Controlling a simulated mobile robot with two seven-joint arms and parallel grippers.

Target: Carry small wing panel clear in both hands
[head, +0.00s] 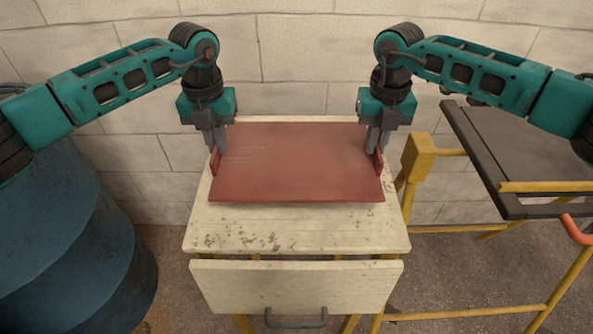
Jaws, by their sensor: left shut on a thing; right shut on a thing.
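The small wing panel (297,165) is a flat dark red board with a raised lip at its left and right ends. It is over the cream bench top (270,232); I cannot tell whether it touches the top or is held just above it. My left gripper (216,148) points down and is shut on the panel's left lip. My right gripper (375,148) points down and is shut on the right lip. The fingers hide part of each lip.
A blue drum (75,245) stands at the left. A yellow frame with a dark tray (520,150) stands at the right, close to the bench. A drawer front (295,285) with a grey handle faces me. A block wall (290,60) is behind. The bench top's front is bare.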

